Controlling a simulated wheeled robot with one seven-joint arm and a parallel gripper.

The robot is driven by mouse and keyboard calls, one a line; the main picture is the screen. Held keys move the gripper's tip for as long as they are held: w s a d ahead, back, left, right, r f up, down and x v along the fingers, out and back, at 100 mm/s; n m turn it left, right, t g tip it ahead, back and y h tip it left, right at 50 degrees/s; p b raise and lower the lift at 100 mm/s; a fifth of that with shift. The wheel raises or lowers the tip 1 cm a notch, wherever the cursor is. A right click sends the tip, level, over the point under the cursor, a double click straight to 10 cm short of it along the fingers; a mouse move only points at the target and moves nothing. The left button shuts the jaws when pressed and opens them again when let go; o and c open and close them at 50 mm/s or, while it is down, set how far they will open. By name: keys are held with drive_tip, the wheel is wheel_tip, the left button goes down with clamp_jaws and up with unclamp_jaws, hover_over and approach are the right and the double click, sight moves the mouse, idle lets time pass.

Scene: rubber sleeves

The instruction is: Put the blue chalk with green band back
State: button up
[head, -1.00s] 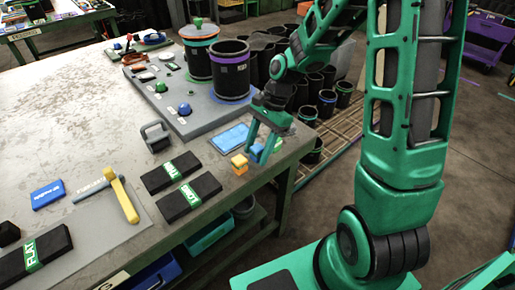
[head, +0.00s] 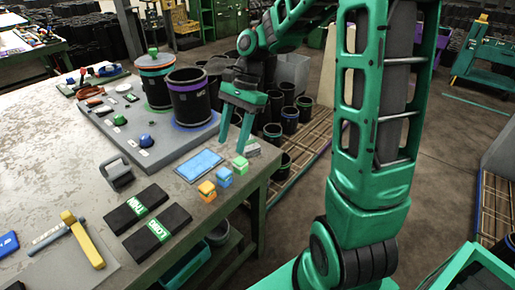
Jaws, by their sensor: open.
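Three small blocks of chalk stand in a slanting row near the table's right edge. The blue one (head: 224,178) is in the middle, upright on the table; its band is too small to make out. An orange one (head: 207,191) stands to its front left and a green one (head: 240,165) to its back right. My gripper (head: 231,149) is open and empty, its two fingers pointing down. The fingertips are above and behind the blue chalk in the picture, close to the green one. I cannot tell if a finger touches the green chalk.
A flat blue pad (head: 199,165) lies left of the chalks. Two black cases (head: 156,231) lie in front, with a grey handled block (head: 117,174) behind them. A large black pot (head: 188,95) stands on the grey board. The table's right edge is close to the chalks.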

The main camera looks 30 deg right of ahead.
drive_tip(key=s+d+n+h, duration=0.1)
drive_tip(key=s+d, duration=0.3)
drive_tip(key=s, duration=0.4)
drive_tip(key=s+d+r+n+t+h, duration=0.1)
drive_tip(key=s+d+n, duration=0.3)
drive_tip(key=s, duration=0.4)
drive_tip(key=s+d+r+n+h, duration=0.1)
drive_tip(key=s+d+n+h, duration=0.1)
drive_tip(key=s+d, duration=0.3)
drive_tip(key=s+n, duration=0.1)
drive_tip(key=s, duration=0.3)
drive_tip(key=shift+d, duration=0.25)
